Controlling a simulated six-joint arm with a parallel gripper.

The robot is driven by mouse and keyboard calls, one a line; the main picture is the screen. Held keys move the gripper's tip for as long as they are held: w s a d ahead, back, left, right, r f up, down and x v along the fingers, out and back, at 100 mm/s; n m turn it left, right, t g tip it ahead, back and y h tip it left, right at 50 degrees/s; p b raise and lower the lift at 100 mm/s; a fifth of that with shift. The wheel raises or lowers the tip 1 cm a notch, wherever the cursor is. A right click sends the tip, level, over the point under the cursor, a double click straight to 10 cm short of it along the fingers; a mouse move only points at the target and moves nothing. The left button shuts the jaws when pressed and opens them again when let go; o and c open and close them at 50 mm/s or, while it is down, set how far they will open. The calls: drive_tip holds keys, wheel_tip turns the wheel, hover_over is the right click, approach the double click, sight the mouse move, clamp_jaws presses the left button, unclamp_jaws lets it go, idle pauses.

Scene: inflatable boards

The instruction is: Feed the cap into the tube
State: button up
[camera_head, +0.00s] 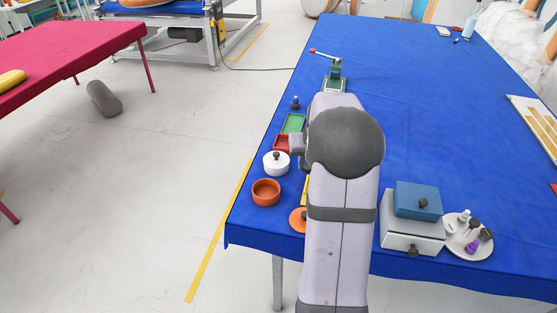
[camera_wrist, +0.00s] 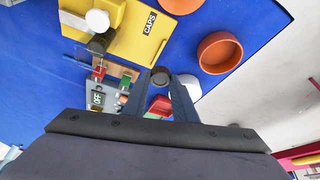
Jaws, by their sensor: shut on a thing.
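In the wrist view my gripper (camera_wrist: 161,76) reaches away from the camera, its two fingers closed on a small dark round piece, which looks like the cap (camera_wrist: 160,77). A yellow holder (camera_wrist: 130,45) labelled CAPS lies to the upper left, with a white cylinder (camera_wrist: 97,20) and a dark round piece (camera_wrist: 100,42) at it. I cannot tell which thing is the tube. In the head view my arm hides the fingertips, the cap and most of the yellow holder (camera_head: 304,190).
An orange bowl (camera_head: 266,192) and a white lidded pot (camera_head: 276,163) stand near the blue table's left edge. Green (camera_head: 293,123) and red (camera_head: 282,143) trays lie beyond. Stacked boxes (camera_head: 412,235) and a plate (camera_head: 455,239) are right of my arm. The table's middle right is clear.

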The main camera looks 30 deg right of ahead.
drive_tip(key=s+d+r+n+p, duration=0.1)
drive_tip(key=s+d+r, duration=0.1)
drive_tip(key=d, duration=0.3)
drive_tip(key=s+d+r+n+p, duration=0.1)
drive_tip(key=s+d+r+p, duration=0.1)
drive_tip(key=s+d, duration=0.2)
drive_tip(key=shift+d+r+n+t+y, duration=0.3)
drive_tip(key=shift+d+n+y, duration=0.1)
drive_tip(key=shift+d, duration=0.5)
drive_tip(key=shift+f, duration=0.15)
drive_tip(key=shift+f+b, duration=1.85)
drive_tip(key=shift+f, duration=0.45)
idle(0.7)
drive_tip(key=o, duration=1.6)
drive_tip(key=shift+c, duration=0.2)
drive_tip(key=shift+r, duration=0.15)
